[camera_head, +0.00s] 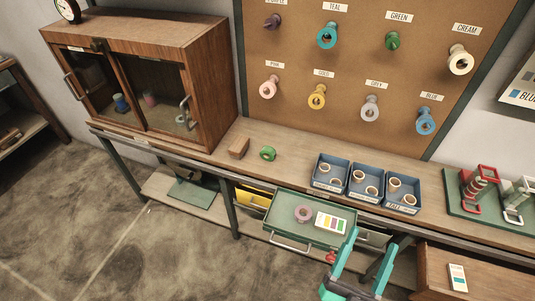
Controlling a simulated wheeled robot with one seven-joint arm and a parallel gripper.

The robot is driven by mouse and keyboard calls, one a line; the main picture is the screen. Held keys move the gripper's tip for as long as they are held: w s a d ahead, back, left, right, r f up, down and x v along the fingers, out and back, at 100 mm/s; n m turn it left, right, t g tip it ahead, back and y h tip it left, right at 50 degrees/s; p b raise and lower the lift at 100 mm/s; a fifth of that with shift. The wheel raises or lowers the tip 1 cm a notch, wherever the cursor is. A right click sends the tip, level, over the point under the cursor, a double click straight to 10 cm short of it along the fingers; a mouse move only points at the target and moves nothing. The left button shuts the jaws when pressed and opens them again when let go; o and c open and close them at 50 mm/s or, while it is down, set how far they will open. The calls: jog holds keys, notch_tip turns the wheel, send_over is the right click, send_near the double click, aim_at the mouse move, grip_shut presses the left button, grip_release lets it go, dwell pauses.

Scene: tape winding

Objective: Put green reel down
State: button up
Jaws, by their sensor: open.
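A green reel (268,153) rests on the wooden bench top (290,164), right of a small wooden block (239,148). My gripper (372,240), with teal fingers, is at the bottom of the view, right of centre. Its fingers are spread apart with nothing between them. It is well away from the green reel on the bench.
Blue bins (356,190) holding rings stand right of the green reel. An open green drawer (286,222) with a pinkish ring (303,213) and a colour card projects below the bench. A glass-fronted cabinet (190,60) stands left. Bare bench shows between green reel and bins.

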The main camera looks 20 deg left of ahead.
jog(key=w+d+r+m+g+h, duration=0.55)
jog(key=m+h, duration=0.35)
jog(key=m, duration=0.2)
jog(key=w+d+r+m+g+h, duration=0.45)
jog(key=d+m+g+h, duration=0.2)
jog(key=m+h, duration=0.45)
jog(key=w+d+f+m+g+y, duration=0.1)
jog(key=w+d+m+g+y, duration=0.15)
jog(key=m+g, duration=0.45)
jog(key=m+y, duration=0.2)
jog(key=y, duration=2.1)
send_over(267, 156)
jog(key=s+d, duration=0.1)
jog(key=s, duration=0.3)
notch_tip(267, 156, down, 19)
jog(key=shift+g, duration=0.3)
jog(key=shift+x, duration=3.35)
jog(key=shift+s, duration=0.15)
jog(key=shift+c, duration=0.6)
